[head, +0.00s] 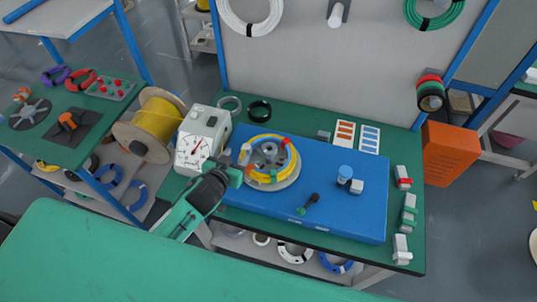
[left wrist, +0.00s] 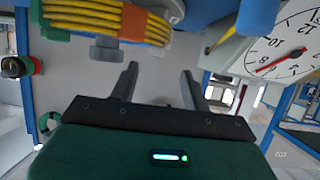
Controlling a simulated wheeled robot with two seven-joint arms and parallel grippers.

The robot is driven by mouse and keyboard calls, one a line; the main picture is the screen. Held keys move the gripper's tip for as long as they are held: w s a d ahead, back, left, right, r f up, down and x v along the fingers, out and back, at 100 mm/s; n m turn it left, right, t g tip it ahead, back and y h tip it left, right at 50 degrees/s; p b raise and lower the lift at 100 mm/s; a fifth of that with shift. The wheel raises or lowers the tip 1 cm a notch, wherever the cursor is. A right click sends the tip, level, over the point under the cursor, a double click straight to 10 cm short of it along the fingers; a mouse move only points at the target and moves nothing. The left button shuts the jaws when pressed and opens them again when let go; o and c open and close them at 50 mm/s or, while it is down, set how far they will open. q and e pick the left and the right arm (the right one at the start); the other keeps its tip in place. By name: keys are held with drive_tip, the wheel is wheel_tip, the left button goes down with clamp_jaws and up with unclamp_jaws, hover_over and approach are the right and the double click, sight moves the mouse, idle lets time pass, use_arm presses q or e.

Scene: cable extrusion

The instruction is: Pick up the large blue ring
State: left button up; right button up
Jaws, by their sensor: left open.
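Several blue rings show in the head view. Two blue cable coils (head: 110,177) (head: 137,195) lie on the shelf under the left table. Another blue coil (head: 337,266) lies on the shelf under the main bench. I cannot tell which one is the large blue ring. My left gripper (head: 236,173) is beside the yellow-wound reel on the bench, far from these coils. In the left wrist view its two fingers (left wrist: 160,82) are apart with nothing between them. My right gripper is not in view.
The white gauge box (head: 203,140) and the yellow-wound reel (head: 270,160) stand close to my left gripper, the reel on a blue machine base (head: 350,215). A yellow spool (head: 155,125) stands left of the gauge. An orange bin (head: 450,153) is at the right.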

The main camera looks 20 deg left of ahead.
sight(246, 146)
use_arm(q)
drive_tip(key=p+x, duration=0.1)
drive_tip(key=x, duration=0.1)
drive_tip(key=p+x, duration=0.1)
drive_tip(key=x, duration=0.2)
drive_tip(key=shift+d+r, duration=0.1)
drive_tip(key=shift+d, duration=0.15)
drive_tip(key=shift+w+f, duration=0.25)
clamp_jaws()
